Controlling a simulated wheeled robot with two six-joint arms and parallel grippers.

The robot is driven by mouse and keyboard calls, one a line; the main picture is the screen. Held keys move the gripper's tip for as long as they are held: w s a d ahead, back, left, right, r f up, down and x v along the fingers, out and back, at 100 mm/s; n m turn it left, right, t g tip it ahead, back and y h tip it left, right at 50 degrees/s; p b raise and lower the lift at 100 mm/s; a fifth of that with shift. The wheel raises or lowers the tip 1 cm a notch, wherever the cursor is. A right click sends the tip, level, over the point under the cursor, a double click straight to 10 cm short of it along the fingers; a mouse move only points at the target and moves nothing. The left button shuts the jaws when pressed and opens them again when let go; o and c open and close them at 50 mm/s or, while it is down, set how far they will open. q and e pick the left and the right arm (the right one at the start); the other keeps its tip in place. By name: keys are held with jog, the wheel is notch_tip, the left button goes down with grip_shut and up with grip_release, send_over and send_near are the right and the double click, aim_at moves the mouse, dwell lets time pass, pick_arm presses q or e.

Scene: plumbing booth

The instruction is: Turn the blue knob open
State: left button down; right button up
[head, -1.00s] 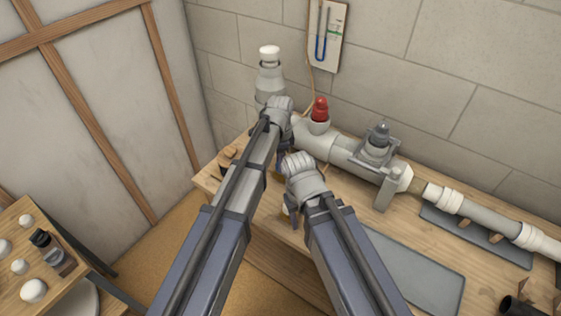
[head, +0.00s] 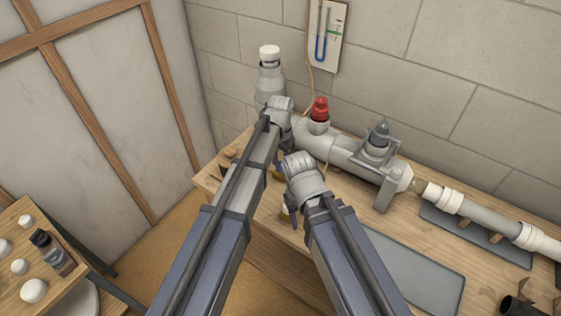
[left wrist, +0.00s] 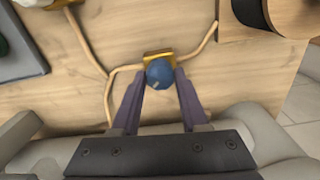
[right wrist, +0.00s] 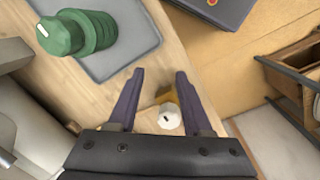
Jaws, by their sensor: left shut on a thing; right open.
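The blue knob (left wrist: 160,72) sits on a small gold base (left wrist: 158,56) on the wooden bench, in the left wrist view. My left gripper (left wrist: 159,80) is shut on it, with one finger against each side. In the head view my left gripper (head: 281,158) reaches down at the bench's left part, and the blue knob is hidden there. My right gripper (right wrist: 160,76) is open. A white knob (right wrist: 168,116) with a dark mark shows between its fingers, near the bench edge; I see no contact.
A red-capped valve (head: 320,110) on a thick grey pipe (head: 345,151) and a grey bottle (head: 270,80) stand behind my grippers. A green ribbed part (right wrist: 85,33) lies on a grey mat. Thin tan tubes (left wrist: 92,50) run along the bench to the gold base.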

aim_at(281, 164)
pick_arm(q)
jog(key=n, duration=0.5)
jog(key=shift+n, duration=2.5)
jog(key=shift+c, duration=2.1)
grip_release()
notch_tip(281, 164, up, 8)
jog(key=p, duration=0.8)
pick_arm(e)
notch_tip(281, 164, up, 8)
